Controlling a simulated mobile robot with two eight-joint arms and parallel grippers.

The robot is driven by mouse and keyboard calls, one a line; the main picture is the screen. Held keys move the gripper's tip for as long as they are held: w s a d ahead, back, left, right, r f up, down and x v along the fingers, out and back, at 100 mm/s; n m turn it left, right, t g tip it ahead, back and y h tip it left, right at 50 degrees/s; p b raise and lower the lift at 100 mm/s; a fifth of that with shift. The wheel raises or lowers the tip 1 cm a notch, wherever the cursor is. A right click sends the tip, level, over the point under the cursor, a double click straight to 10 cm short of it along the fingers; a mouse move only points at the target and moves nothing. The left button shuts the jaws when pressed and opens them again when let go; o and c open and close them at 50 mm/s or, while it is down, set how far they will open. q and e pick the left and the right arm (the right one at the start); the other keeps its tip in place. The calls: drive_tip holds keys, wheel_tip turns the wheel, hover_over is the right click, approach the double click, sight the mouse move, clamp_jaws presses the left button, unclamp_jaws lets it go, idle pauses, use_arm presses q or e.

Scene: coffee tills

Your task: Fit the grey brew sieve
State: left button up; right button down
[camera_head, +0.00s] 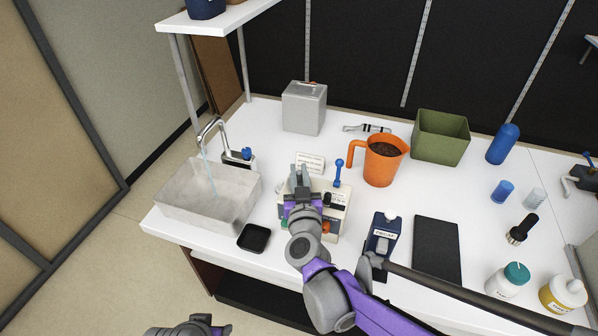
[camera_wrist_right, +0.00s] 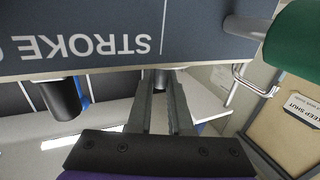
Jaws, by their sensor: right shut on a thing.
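My right gripper (camera_head: 299,174) is over the cream machine (camera_head: 338,190), which has a blue-knobbed lever. In the right wrist view its fingers (camera_wrist_right: 163,88) are close together, shut on a small grey cylindrical part (camera_wrist_right: 161,77) at their tips. This part may be the grey brew sieve, but most of it is hidden. A dark panel marked STROKE (camera_wrist_right: 140,35), upside down, lies just above the fingertips. What seems to be my left gripper (camera_head: 192,326) shows only partly at the bottom edge, and its fingers cannot be made out.
A sink (camera_head: 170,212) with running water is at left, a black tray (camera_head: 254,238) nearby. An orange jug (camera_head: 382,168), green bin (camera_head: 440,151) and grey canister (camera_head: 304,121) stand behind. A DECAF-labelled dark unit (camera_head: 382,240) and black mat (camera_head: 436,270) are right of the arm.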

drive_tip(key=shift+f, duration=0.25)
drive_tip(key=c, duration=0.8)
unclamp_jaws()
drive_tip(key=shift+o, duration=0.2)
drive_tip(key=s, duration=1)
drive_tip(key=shift+s+d, duration=0.4)
drive_tip(key=shift+d, duration=0.05)
drive_tip(key=shift+r, duration=0.1)
